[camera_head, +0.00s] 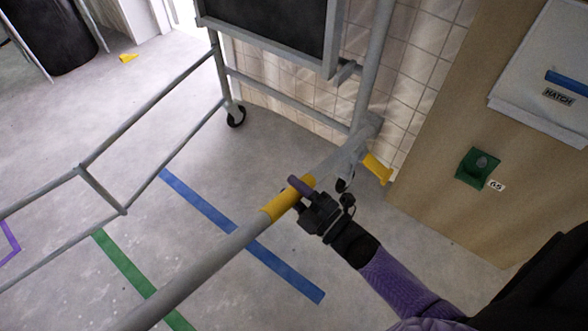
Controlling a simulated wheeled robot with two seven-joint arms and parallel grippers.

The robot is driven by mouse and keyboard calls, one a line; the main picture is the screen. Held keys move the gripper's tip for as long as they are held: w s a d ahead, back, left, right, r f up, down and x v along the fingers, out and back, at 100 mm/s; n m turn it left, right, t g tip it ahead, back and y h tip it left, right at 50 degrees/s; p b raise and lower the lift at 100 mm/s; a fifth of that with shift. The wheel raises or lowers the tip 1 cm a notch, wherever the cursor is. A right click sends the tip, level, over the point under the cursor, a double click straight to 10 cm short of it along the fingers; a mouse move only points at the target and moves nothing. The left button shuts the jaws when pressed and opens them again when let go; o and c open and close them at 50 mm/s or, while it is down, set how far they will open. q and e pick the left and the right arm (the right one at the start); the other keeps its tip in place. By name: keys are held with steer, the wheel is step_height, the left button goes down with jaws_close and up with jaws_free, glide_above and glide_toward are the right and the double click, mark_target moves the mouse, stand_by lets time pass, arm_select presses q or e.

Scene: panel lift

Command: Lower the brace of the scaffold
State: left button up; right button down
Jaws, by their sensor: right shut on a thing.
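The scaffold's brace (211,258) is a thick grey tube. It runs from the bottom left up to the scaffold's upright (375,65) at the right. A yellow band (280,205) wraps part of it. My right gripper (299,190) is shut on the brace at the yellow band, with a dark purple finger over the tube. The gripper covers part of the band. My left gripper is not in view.
The scaffold's lower rails (150,105) and a caster wheel (236,116) stand at the left. A wooden panel with a green fixture (477,168) is at the right. Blue tape (205,212) and green tape (128,270) mark the mostly clear floor. A yellow piece (377,168) sticks out near the upright's foot.

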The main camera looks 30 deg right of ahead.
arm_select(q)
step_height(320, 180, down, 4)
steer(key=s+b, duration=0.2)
steer(key=b, duration=0.2)
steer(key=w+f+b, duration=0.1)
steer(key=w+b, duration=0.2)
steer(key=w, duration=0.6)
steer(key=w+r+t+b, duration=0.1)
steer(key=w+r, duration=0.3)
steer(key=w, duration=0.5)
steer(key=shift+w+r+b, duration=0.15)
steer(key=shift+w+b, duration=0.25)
steer(key=shift+b, duration=0.45)
arm_select(e)
step_height(320, 180, down, 15)
steer(key=s+a+n+y, duration=0.1)
steer(key=a+n, duration=0.1)
steer(key=n, duration=0.3)
steer(key=shift+r, duration=0.2)
steer(key=shift+f, duration=0.1)
steer(key=shift+c, duration=2)
jaws_free()
steer(key=shift+f+g, duration=0.1)
steer(key=shift+g, duration=0.2)
steer(key=shift+o, duration=0.6)
